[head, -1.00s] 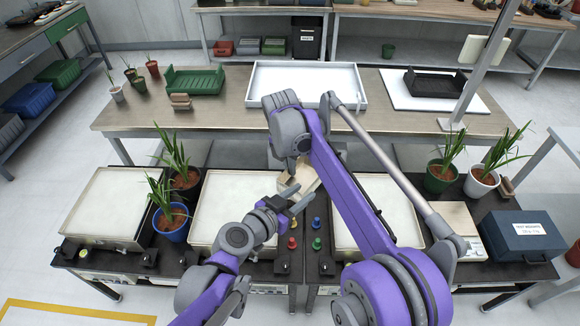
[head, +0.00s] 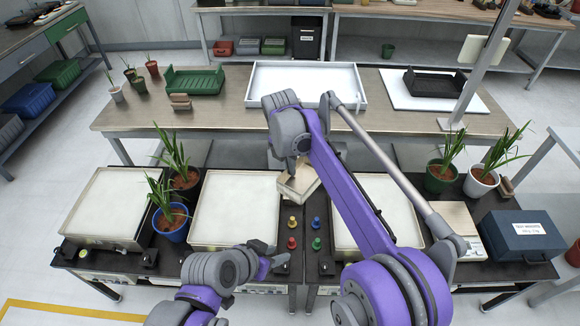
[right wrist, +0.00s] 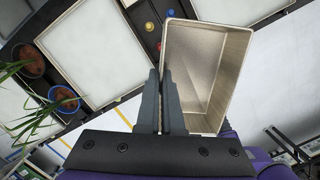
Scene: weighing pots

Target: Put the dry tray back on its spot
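A small beige open-topped tray (head: 300,184) hangs tilted from my right gripper (head: 291,172), above the black bench between the middle and right pale panels. In the right wrist view the same tray (right wrist: 205,70) looks empty, and the right gripper's fingers (right wrist: 162,98) close on its left wall. My left gripper (head: 275,262) is low and apart from the tray, near the front edge of the bench. It is seen from the side, so its finger gap is unclear. Part of the tray is hidden by my right arm.
Coloured knobs (head: 292,243) stand between the panels. A scale (head: 458,220) and blue box (head: 522,236) stand right. On the back table are a green tray (head: 194,80), white tray (head: 300,66) and black tray (head: 434,82).

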